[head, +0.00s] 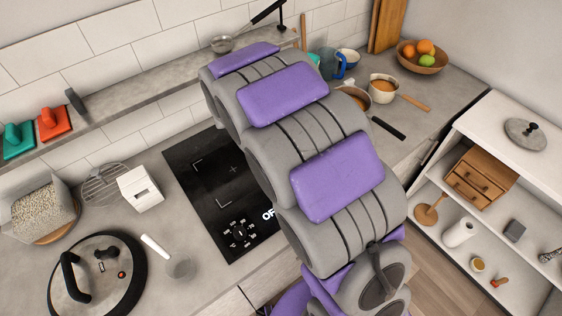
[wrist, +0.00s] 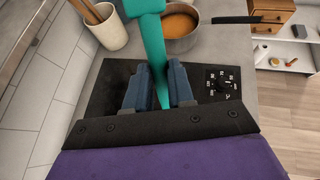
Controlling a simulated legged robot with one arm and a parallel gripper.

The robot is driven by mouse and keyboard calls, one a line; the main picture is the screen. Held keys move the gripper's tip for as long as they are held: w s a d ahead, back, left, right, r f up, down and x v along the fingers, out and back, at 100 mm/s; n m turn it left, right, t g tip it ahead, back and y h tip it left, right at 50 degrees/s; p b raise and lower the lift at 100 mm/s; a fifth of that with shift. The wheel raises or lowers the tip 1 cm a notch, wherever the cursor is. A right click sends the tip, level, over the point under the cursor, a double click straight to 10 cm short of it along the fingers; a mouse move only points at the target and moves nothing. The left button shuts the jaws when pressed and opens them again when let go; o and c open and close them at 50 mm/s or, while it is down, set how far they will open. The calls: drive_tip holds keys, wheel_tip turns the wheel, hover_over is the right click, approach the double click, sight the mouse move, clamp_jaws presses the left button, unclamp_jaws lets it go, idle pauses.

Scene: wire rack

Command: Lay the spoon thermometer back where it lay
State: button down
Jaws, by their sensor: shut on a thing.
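My gripper (wrist: 161,88) is shut on a long teal tool, which I take to be the spoon thermometer (wrist: 153,42). In the wrist view the tool stands up between the two dark blue-grey fingers, its wider end cut off by the top edge. The black cooktop (wrist: 108,78) lies below and behind the gripper; it also shows in the head view (head: 205,175). In the head view my arm hides the gripper. A small teal patch beside the arm there is too covered to identify.
A utensil crock (wrist: 108,35) stands by the wall.

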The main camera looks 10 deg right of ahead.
drive_tip(key=f+m+g, duration=0.1)
drive_tip(key=g, duration=0.1)
drive_tip(key=s+a+f+m+g, duration=0.1)
drive_tip(key=f+m+g, duration=0.1)
drive_tip(key=shift+s, duration=0.2)
wheel_tip(320, 180, down, 5)
drive_tip(key=s+d+m+g+y, duration=0.2)
drive_tip(key=s+m+g+y, duration=0.1)
drive_tip(key=m+g, duration=0.15)
drive_tip(key=shift+s+a+f+m+y+p, duration=0.3)
drive_tip(key=shift+s+a+f+m+y, duration=0.65)
drive_tip(key=shift+a+f+m, duration=0.8)
drive_tip(key=shift+s+a+f+m+y+p, duration=0.25)
drive_tip(key=shift+s+a+f+m+y, duration=0.75)
drive_tip(key=shift+f+m, duration=1.1)
drive_tip(key=shift+s+a+f+m+y+p, duration=0.3)
drive_tip(key=shift+s+a+f+m+y, duration=0.55)
drive_tip(key=shift+a+f+m, duration=1.05)
drive_tip(key=shift+w+d+f+b, duration=0.15)
drive_tip(key=shift+f, duration=0.75)
drive_tip(key=shift+w+d+f+b, duration=0.1)
drive_tip(key=shift+d+f+b, duration=0.05)
drive_tip(key=shift+f, duration=0.75)
drive_tip(key=shift+a, duration=0.1)
drive_tip(key=c, duration=0.9)
unclamp_jaws()
